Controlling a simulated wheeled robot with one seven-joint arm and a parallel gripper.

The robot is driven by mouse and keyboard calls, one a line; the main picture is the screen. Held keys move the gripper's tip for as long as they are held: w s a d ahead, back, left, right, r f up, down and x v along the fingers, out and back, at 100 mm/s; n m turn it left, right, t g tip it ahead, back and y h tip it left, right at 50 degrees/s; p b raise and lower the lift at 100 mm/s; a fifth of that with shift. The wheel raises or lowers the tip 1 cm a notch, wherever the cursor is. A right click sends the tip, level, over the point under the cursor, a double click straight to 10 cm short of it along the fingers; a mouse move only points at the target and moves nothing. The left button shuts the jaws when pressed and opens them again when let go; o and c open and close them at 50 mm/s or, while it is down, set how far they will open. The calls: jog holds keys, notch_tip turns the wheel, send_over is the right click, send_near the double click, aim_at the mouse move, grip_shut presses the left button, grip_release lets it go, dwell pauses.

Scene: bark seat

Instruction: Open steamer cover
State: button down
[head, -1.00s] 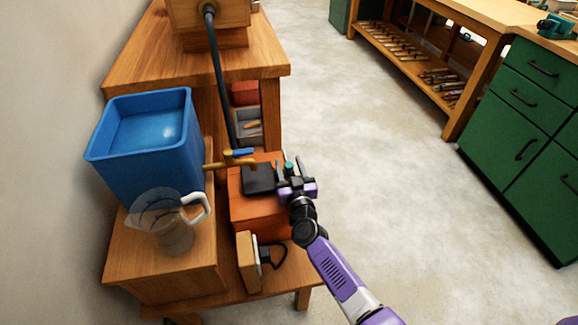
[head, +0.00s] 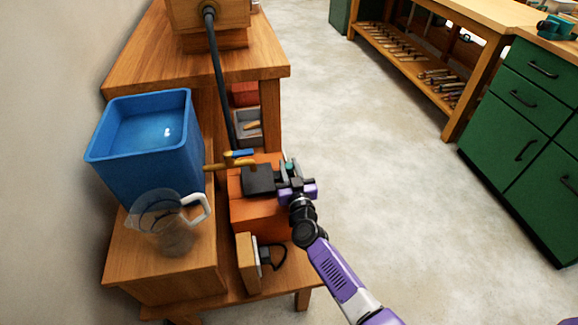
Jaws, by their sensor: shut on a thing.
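The steamer is an orange box (head: 254,218) on the low wooden bench, with a black cover (head: 258,180) on its top. My gripper (head: 284,182) is at the right side of the black cover, at about its height, and is shut on the cover's edge. The fingertips are small and partly hidden, so the exact grip is hard to see. A green part (head: 289,166) shows just behind the gripper. The cover looks close to flat; I cannot tell how far it is raised.
A brass tap (head: 222,167) with a blue lever and a black hose (head: 221,85) are just left of the cover. A blue tub (head: 150,170) and a clear jug (head: 170,215) stand further left. A wooden block (head: 248,262) stands in front. Floor on the right is clear.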

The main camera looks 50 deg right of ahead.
dwell(0.8)
jog(key=p+v, duration=0.4)
jog(key=v, duration=0.4)
jog(key=shift+s+a, duration=0.25)
jog(key=c, duration=1.1)
grip_release()
jog(key=shift+c, duration=0.2)
jog(key=shift+s, duration=0.1)
jog(key=p+v, duration=0.1)
jog(key=v, duration=0.6)
jog(key=shift+s+a, duration=0.2)
jog(key=shift+s, duration=0.05)
